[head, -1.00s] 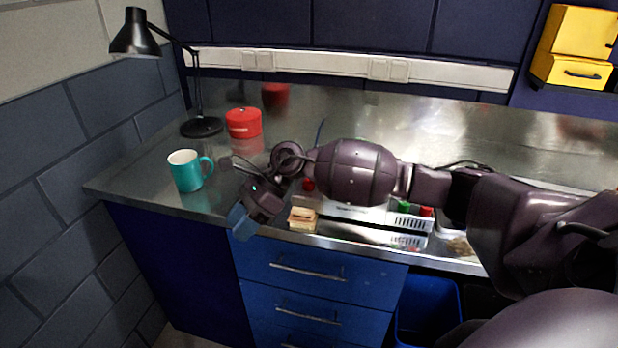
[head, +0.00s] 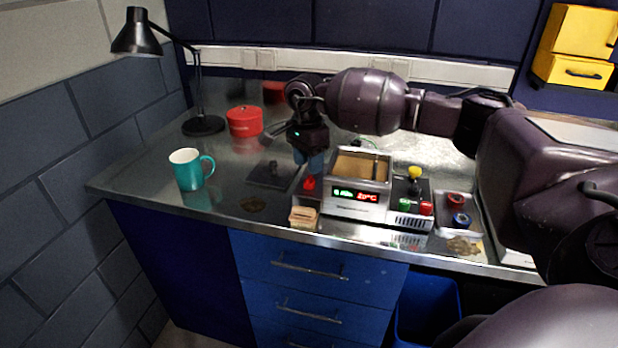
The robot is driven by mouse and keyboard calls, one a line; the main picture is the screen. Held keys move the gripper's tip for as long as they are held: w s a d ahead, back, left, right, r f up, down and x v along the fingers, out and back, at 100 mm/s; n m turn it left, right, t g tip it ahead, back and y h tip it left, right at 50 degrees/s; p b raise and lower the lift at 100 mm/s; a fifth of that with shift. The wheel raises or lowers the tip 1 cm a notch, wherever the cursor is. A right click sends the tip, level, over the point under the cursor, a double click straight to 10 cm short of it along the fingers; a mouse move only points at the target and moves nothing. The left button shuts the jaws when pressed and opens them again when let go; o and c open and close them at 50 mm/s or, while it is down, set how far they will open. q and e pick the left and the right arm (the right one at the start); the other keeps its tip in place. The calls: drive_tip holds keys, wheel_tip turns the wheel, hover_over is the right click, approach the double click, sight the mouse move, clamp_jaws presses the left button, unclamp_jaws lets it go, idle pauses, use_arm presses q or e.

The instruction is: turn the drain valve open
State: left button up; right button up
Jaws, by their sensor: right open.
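The metal bath unit (head: 343,209) stands on the bench with a lit green and red display on its front. A small red handle (head: 309,184), which looks like the drain valve, is at the bath's left side. My right gripper (head: 311,163) points down just above and behind the red handle, with blue fingertips. It is open and empty; I cannot tell whether a fingertip touches the handle. The handle's exact turn angle is too small to tell. My left gripper is not in view.
A control box (head: 410,200) with a yellow knob and buttons stands right of the bath. A sponge-like block (head: 303,216) lies at the front edge. A teal mug (head: 187,170), red tin (head: 243,121) and black lamp (head: 203,125) stand at left. A dark plate (head: 268,175) lies between.

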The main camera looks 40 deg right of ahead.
sight(309, 177)
drive_tip(key=shift+s+f, duration=0.15)
drive_tip(key=shift+f, duration=2.4)
drive_tip(key=c, duration=0.6)
drive_tip(key=shift+c, duration=0.2)
